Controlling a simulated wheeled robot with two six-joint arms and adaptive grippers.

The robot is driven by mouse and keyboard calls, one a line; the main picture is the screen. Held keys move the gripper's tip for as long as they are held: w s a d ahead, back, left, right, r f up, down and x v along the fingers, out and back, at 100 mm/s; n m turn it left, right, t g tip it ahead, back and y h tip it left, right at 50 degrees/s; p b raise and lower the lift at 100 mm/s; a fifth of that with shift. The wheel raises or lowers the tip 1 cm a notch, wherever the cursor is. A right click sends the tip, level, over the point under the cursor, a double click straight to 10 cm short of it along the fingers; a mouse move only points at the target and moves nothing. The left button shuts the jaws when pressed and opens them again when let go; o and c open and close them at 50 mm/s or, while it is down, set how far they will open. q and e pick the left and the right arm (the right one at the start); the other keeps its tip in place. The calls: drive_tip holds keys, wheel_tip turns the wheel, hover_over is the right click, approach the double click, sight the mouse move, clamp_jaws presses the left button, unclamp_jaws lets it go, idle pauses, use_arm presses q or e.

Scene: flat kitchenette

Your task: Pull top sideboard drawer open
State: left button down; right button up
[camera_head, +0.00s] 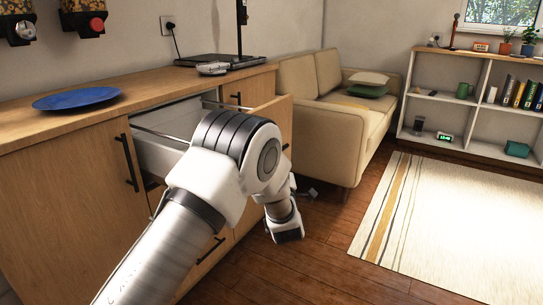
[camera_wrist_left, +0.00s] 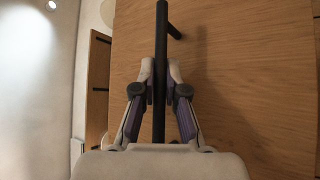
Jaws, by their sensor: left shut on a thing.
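The top sideboard drawer (camera_head: 172,121) stands pulled out of the wooden sideboard (camera_head: 140,92) in the head view. Its pale inside and a metal side rail show, and its wooden front (camera_head: 275,112) is partly hidden behind my left arm. In the left wrist view the black bar handle (camera_wrist_left: 161,50) runs between the fingers of my left gripper (camera_wrist_left: 161,88). The gripper is shut on this handle, with the wooden front close behind it. In the head view my arm hides the gripper's hold on the handle. My right gripper is in neither view.
A blue plate (camera_head: 77,98) and a grey device (camera_head: 212,69) lie on the sideboard top. A beige sofa (camera_head: 345,135) stands beyond the drawer. A striped rug (camera_head: 450,230) covers the floor at right, with bare wooden floor before it.

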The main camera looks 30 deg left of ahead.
use_arm(q)
drive_tip(key=c, duration=1.5)
unclamp_jaws()
drive_tip(key=v, duration=1.2)
